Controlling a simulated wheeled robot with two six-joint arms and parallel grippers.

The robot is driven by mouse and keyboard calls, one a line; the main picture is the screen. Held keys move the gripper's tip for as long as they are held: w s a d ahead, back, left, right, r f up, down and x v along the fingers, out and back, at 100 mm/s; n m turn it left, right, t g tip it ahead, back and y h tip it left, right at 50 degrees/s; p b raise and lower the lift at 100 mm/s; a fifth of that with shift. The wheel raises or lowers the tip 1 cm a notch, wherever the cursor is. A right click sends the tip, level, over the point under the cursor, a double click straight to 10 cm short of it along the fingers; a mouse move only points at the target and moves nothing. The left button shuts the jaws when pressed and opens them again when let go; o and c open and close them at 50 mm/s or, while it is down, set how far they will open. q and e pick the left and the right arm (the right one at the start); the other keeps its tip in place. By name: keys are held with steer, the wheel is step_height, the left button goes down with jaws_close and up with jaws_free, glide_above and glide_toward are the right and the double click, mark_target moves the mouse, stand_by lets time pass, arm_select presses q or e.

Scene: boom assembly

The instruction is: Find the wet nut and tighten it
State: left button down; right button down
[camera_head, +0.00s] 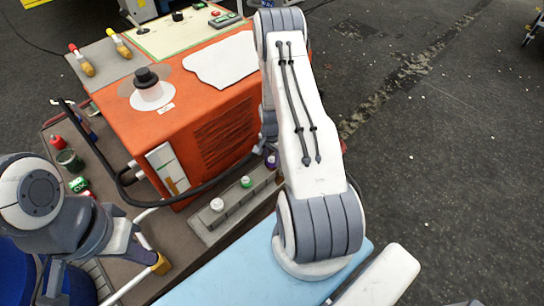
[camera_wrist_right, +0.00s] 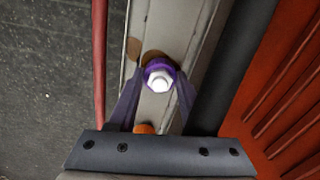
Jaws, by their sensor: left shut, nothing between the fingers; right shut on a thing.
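A purple nut (camera_wrist_right: 160,72) sits around a silver hex bolt on the narrow grey rail. It also shows in the head view (camera_head: 271,160), just left of my right arm. Brown patches mark the rail beside it. My right gripper (camera_wrist_right: 158,85) is shut on the purple nut, one finger on each side. In the head view my right arm hides that gripper. On the same rail are a green nut (camera_head: 246,181) and a whitish nut (camera_head: 217,204). An orange nut (camera_wrist_right: 145,128) shows close to the right gripper's palm. My left gripper (camera_head: 140,257) is shut and empty at lower left.
An orange machine (camera_head: 180,125) with a black-capped white filler stands behind the rail. A black hose (camera_head: 190,190) runs between them. Small coloured cans (camera_head: 70,160) stand at left. A light blue panel (camera_head: 250,265) lies in front. Dark floor is clear at right.

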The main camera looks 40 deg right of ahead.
mark_target(271, 160)
steer(key=shift+m+p, duration=0.35)
steer(key=shift+m, duration=1.85)
steer(key=shift+c, duration=1.7)
jaws_free()
step_height(271, 160, up, 11)
steer(key=p, duration=0.1)
steer(key=shift+f, duration=0.2)
